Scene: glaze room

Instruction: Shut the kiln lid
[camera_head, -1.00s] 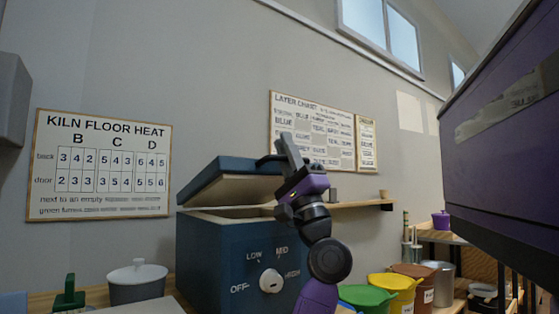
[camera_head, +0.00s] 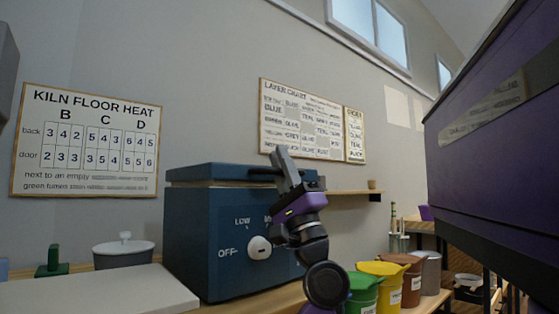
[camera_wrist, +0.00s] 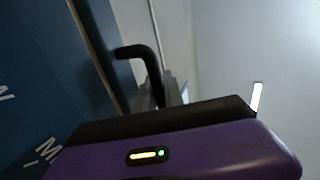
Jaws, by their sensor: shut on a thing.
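The blue kiln (camera_head: 212,235) stands on the bench in the head view, its dial pointing toward OFF. My gripper (camera_head: 281,162) is at the front right edge of the lid, shut on the lid handle. In the wrist view the black bent handle (camera_wrist: 139,51) runs from the lid edge to my gripper (camera_wrist: 161,96).
A lidded grey pot (camera_head: 123,255) and a green block-like thing (camera_head: 52,262) stand left of the kiln. Green, yellow and brown buckets (camera_head: 380,283) stand to its right. A large purple cabinet (camera_head: 485,130) juts in at upper right. A pale board (camera_head: 95,292) lies in front.

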